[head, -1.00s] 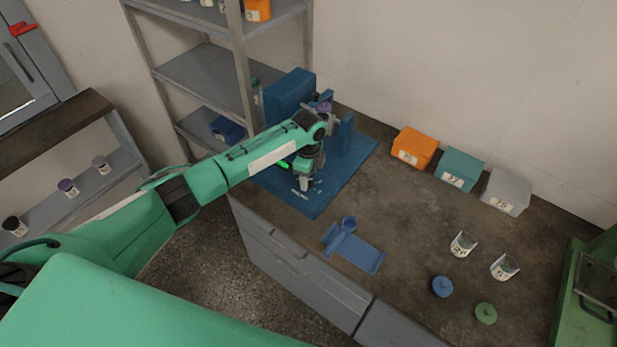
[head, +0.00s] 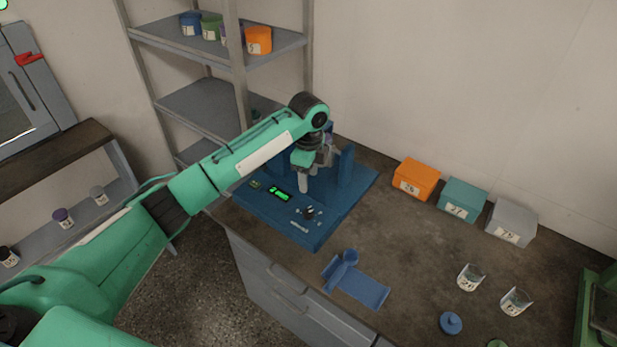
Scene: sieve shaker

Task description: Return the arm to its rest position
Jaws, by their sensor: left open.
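My left arm (head: 222,170) reaches in from the left over the bench to the blue machine. My left gripper (head: 305,182) points down above the blue machine's base (head: 330,218), near its panel with a lit green display (head: 280,193). The gripper is open, and I see nothing between its fingers. The arm and wrist hide much of the machine's rear part. My right gripper is not in view.
Orange (head: 416,180), teal (head: 462,199) and grey (head: 511,222) boxes stand along the wall. A blue holder (head: 357,285) lies at the bench's front. Two glass beakers (head: 470,278) and a blue lid (head: 450,323) are at the right. A metal shelf (head: 204,93) stands behind my arm.

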